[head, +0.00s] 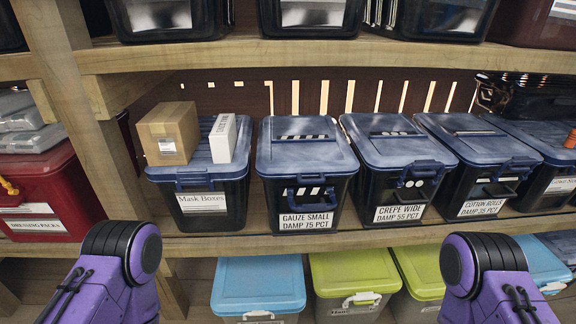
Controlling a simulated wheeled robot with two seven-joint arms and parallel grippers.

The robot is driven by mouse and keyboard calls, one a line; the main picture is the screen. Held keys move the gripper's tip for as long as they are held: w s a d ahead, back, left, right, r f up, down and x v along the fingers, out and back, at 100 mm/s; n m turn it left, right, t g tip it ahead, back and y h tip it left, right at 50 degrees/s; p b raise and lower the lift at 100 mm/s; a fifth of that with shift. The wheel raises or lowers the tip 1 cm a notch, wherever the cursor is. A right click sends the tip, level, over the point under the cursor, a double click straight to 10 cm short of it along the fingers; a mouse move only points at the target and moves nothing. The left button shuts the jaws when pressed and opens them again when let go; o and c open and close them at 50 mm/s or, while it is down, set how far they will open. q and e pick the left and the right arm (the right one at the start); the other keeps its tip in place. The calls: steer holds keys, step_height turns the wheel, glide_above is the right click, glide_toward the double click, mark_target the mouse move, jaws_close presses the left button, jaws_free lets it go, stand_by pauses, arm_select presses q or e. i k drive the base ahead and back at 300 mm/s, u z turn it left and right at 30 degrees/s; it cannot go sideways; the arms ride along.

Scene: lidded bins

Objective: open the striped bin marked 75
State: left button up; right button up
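The bin marked 75 (305,198) stands on the middle shelf, near the centre of the head view. It is black with a dark blue lid, and its label reads "Gauze Small Damp 75 Pct". A black-and-white striped mark shows on the lid and another on the front by the blue latch handle (310,179). The lid (305,150) lies flat and looks closed. Purple links of both my arms show at the lower left and lower right, apart from the bin. Neither gripper is in view.
A Mask Boxes bin (203,201) with a cardboard box (168,134) and a white box (223,138) on its lid stands to the left. A Crepe Wide bin (402,196) stands close on the right. An upper shelf (300,54) runs above. Blue and green bins sit below.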

mark_target(283, 221)
steer(key=k, duration=0.5)
steer(key=u, duration=0.8)
steer(key=i, duration=0.85)
steer(key=z, duration=1.75)
